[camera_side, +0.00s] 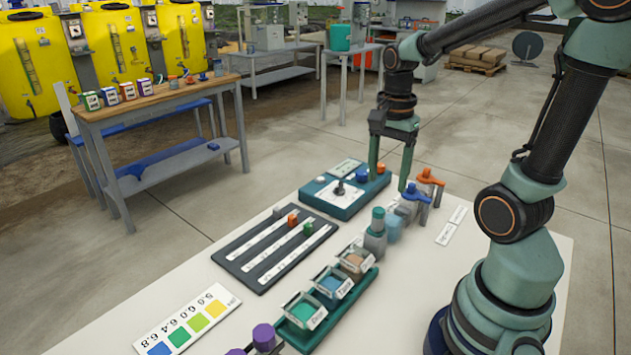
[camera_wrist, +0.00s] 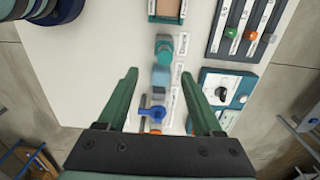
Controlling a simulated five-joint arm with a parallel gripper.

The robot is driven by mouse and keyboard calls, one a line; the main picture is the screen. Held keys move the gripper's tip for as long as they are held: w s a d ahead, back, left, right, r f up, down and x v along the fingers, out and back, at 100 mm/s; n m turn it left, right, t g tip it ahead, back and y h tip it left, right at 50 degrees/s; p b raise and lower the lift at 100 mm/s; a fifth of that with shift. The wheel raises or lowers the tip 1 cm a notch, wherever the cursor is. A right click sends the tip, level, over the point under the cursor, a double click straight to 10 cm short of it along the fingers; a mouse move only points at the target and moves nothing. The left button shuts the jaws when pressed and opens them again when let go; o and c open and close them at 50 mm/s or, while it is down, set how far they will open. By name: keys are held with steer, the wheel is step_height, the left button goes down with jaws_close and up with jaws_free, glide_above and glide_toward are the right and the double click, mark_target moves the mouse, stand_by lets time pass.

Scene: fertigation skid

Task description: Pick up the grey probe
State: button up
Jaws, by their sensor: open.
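My gripper (camera_side: 389,182) is open and empty, pointing down above the far end of the white table. In the wrist view my gripper (camera_wrist: 159,74) has its fingers either side of a row of small parts. No part is clearly recognisable as the grey probe; the likeliest is an upright grey piece with a teal top (camera_side: 376,240), which shows in the wrist view as a teal round top (camera_wrist: 164,47). It stands in the row, nearer the side camera than my gripper. A light blue clear cup (camera_side: 394,229) stands beside it.
A blue valve handle (camera_side: 416,195) and an orange one (camera_side: 430,178) stand close beside the fingers. A teal control box (camera_side: 346,203), a dark slider panel (camera_side: 262,262) and a teal tray (camera_side: 345,303) with labelled cups surround the row.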

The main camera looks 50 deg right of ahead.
mark_target(379, 210)
step_height(379, 210, down, 5)
steer(key=shift+r, duration=0.15)
steer(key=shift+w+f, duration=0.2)
steer(key=shift+f, duration=1.15)
steer(key=shift+w+f, duration=0.2)
steer(key=shift+f, duration=1.15)
steer(key=shift+c, duration=0.3)
jaws_close()
